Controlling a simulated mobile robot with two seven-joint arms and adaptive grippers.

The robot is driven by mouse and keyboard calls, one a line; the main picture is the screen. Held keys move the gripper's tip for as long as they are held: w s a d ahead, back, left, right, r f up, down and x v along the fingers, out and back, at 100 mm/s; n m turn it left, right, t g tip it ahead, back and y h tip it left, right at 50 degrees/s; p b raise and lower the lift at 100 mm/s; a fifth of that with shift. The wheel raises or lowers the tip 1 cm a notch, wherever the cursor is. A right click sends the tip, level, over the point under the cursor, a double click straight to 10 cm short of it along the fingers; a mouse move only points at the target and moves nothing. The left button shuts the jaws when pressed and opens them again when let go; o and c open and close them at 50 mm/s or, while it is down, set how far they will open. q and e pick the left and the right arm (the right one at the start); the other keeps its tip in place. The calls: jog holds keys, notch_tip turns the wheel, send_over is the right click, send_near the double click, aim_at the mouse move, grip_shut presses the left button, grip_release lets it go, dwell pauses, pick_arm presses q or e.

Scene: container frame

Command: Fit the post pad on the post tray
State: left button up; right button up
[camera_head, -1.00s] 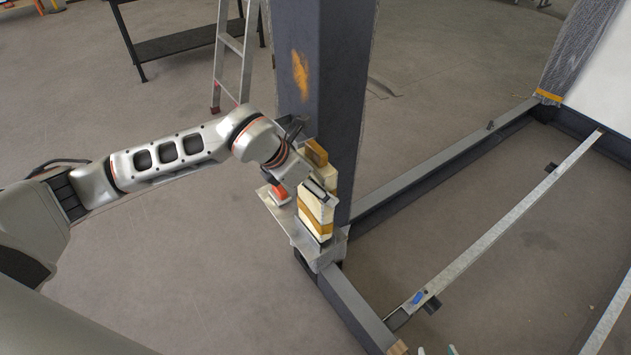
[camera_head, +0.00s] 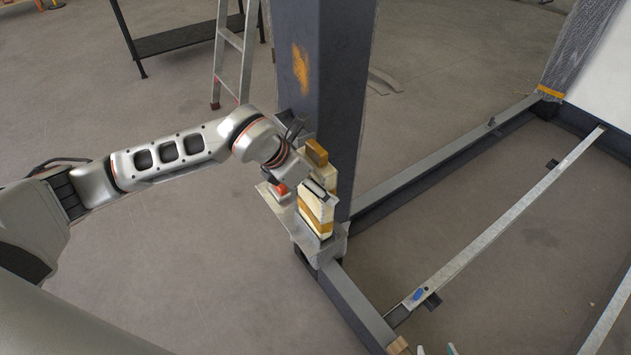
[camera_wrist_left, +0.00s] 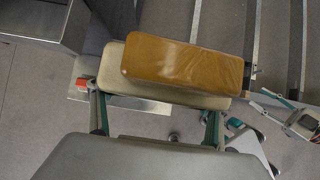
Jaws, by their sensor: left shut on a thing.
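The post pad (camera_head: 318,206), a cream block with orange-brown faces, stands against the foot of the dark post, over the post tray. My left gripper (camera_head: 318,188) is shut on it. The left wrist view shows the pad's orange-brown face (camera_wrist_left: 185,62) beyond the fingers (camera_wrist_left: 156,118). The post tray (camera_head: 300,231) is a grey metal plate at the post's base. The pad hides part of it, and I cannot tell whether they touch. Only the tips of my right gripper (camera_head: 436,350) show at the bottom edge of the head view, apart and empty.
The dark post (camera_head: 325,80) rises right behind the pad. A red piece (camera_head: 281,189) sits on the tray's left side. Frame beams (camera_head: 440,168) and a metal rail (camera_head: 500,228) run to the right. A ladder (camera_head: 233,50) and black bench (camera_head: 185,42) stand behind. The floor at left is open.

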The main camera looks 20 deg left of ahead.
pick_arm(q)
jog(key=shift+f+b, duration=0.3)
jog(key=shift+f, duration=0.7)
jog(key=o, duration=1.2)
jog(key=shift+r, duration=0.15)
jog(key=v, duration=1.2)
